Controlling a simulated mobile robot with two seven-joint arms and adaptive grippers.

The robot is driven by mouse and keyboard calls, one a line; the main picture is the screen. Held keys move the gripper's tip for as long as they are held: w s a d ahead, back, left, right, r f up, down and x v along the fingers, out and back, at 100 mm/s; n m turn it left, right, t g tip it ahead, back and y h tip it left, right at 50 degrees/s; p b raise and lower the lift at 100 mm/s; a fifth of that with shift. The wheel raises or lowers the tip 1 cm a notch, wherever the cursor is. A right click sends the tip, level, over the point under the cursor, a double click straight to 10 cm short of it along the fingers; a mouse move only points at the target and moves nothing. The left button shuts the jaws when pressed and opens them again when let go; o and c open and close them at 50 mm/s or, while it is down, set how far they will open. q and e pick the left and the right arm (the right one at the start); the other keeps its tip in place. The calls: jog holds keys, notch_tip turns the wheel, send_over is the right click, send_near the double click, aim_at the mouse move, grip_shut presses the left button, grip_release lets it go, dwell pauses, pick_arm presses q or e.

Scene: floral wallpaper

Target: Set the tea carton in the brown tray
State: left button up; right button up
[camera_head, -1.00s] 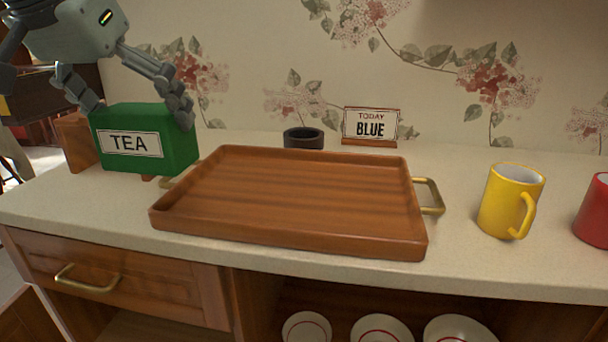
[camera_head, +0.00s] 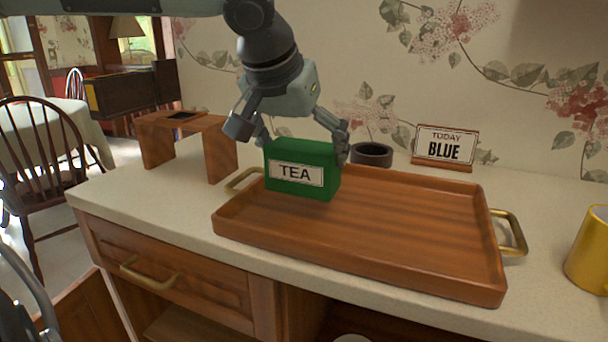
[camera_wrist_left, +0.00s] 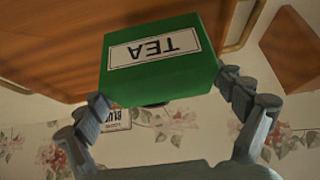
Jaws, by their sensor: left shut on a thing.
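The green tea carton (camera_head: 301,168) with a white TEA label is upright at the left end of the brown tray (camera_head: 410,225), in front of the tray's back left part in the head view. My left gripper (camera_head: 302,146) is shut on the carton from above, with fingers on both sides. The carton (camera_wrist_left: 160,72) also shows between the fingers (camera_wrist_left: 165,95) in the left wrist view, with the tray (camera_wrist_left: 50,50) behind it. I cannot tell whether its underside touches the tray floor. The rest of the tray is empty. My right gripper is not in view.
A small wooden stand (camera_head: 185,135) is left of the tray. A dark round bowl (camera_head: 371,154) and a TODAY BLUE sign (camera_head: 443,146) stand behind the tray. A yellow mug (camera_head: 590,252) is at the right. A drawer (camera_head: 170,280) is below the counter.

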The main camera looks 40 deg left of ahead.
aim_at(303, 175)
pick_arm(q)
notch_tip(303, 175, down, 3)
jog(key=shift+f, duration=0.15)
jog(key=shift+w+f+b, duration=0.1)
jog(key=shift+f+b, duration=0.2)
jog(key=shift+f, duration=0.05)
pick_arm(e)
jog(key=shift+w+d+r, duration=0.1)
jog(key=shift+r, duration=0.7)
pick_arm(q)
jog(key=shift+f, duration=0.1)
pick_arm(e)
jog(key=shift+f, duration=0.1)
pick_arm(q)
jog(key=shift+f, duration=0.15)
jog(key=o, duration=0.9)
